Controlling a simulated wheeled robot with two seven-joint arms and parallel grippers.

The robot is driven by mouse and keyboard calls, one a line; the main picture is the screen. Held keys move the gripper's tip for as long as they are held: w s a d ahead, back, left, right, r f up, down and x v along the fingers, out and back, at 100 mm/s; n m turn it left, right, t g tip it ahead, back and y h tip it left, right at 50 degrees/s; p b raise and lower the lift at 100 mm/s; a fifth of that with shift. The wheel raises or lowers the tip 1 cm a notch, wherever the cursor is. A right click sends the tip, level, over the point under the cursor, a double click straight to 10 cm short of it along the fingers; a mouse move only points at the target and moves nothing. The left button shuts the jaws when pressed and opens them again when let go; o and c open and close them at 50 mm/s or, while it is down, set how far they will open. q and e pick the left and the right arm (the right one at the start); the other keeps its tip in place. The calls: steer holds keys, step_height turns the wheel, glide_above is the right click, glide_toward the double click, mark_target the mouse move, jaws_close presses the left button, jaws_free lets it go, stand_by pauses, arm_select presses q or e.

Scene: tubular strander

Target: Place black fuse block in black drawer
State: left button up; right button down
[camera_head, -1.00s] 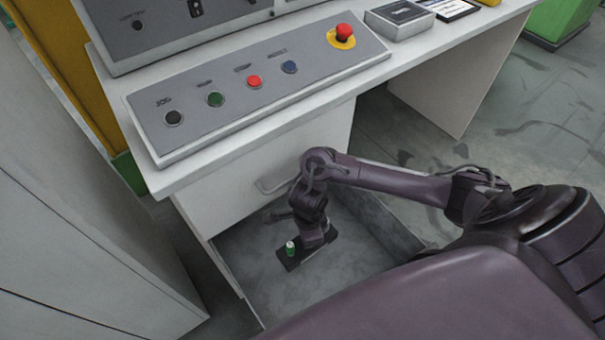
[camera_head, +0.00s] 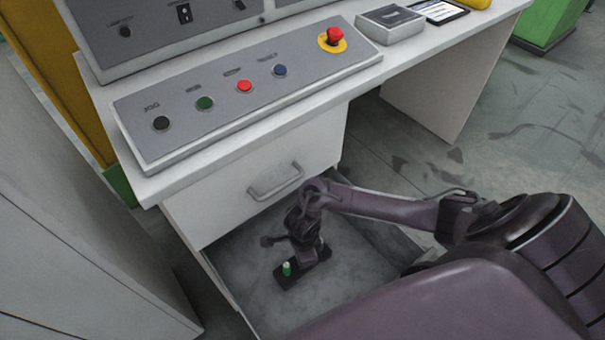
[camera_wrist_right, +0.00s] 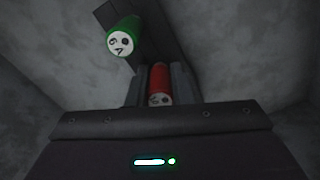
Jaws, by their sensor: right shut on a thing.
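The black fuse block (camera_head: 289,281) is a dark plate with an upright green fuse (camera_head: 287,268) on it. In the right wrist view the block (camera_wrist_right: 150,35) carries the green fuse (camera_wrist_right: 124,36) and a red fuse (camera_wrist_right: 159,85). My right gripper (camera_head: 309,257) is shut on the block at the red fuse, which sits between its fingers in the wrist view (camera_wrist_right: 160,88). The block is inside the open lower drawer (camera_head: 240,275), low over its grey floor. I cannot tell whether it touches the floor. My left gripper is not in view.
A shut white upper drawer with a handle (camera_head: 275,183) is just above the open one. The desk (camera_head: 150,185) overhangs with a button panel (camera_head: 215,118). A pale cabinet (camera_head: 70,250) stands close on the left. The drawer floor around the block is clear.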

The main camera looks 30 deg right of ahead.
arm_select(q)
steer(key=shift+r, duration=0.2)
arm_select(e)
steer(key=c, duration=1.3)
jaws_free()
steer(key=shift+r, duration=0.15)
step_height(320, 180, up, 11)
steer(key=p, duration=0.3)
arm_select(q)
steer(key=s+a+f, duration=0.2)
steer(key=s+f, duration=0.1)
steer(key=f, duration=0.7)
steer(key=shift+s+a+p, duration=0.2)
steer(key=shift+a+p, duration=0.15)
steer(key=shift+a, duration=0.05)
arm_select(e)
steer(key=shift+r, duration=0.45)
